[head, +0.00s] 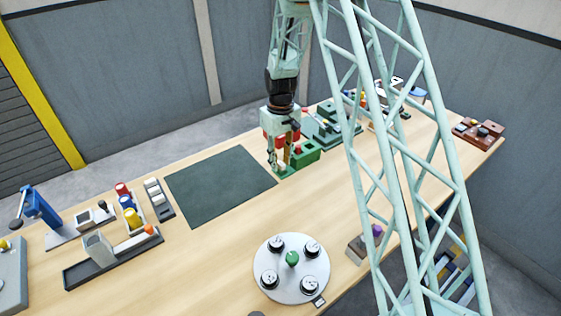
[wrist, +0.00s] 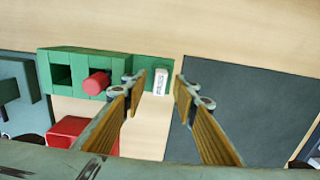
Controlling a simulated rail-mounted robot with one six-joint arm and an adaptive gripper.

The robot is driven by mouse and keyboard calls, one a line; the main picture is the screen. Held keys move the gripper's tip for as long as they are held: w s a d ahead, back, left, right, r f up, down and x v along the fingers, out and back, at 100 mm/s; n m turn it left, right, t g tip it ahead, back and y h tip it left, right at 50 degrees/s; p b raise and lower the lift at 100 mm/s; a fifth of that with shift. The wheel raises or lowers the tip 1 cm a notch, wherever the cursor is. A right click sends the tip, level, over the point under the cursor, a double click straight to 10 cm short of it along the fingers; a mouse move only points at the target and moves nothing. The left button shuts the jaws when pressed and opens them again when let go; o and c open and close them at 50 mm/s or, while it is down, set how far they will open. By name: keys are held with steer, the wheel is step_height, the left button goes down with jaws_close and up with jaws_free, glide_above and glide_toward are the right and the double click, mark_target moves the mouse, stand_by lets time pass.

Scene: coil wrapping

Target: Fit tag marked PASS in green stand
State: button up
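The green stand (wrist: 115,68) shows at the upper left of the wrist view, with square block openings and a red knob (wrist: 97,82). In the head view the stand (head: 307,154) is just right of my gripper (head: 279,165). The white tag marked PASS (wrist: 161,83) is at the low right end of the stand, with its lettered face toward the wrist camera. I cannot tell how deep it sits. No finger visibly presses on the tag.
A dark green mat (head: 220,186) lies left of the stand. Other fixtures stand behind and right of it. A round white plate (head: 292,290) with a green knob is near the front edge. Bare table lies between plate and mat.

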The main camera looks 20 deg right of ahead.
mark_target(280, 163)
steer(key=shift+r, duration=0.15)
step_height(280, 163, up, 12)
stand_by(0.9)
stand_by(0.8)
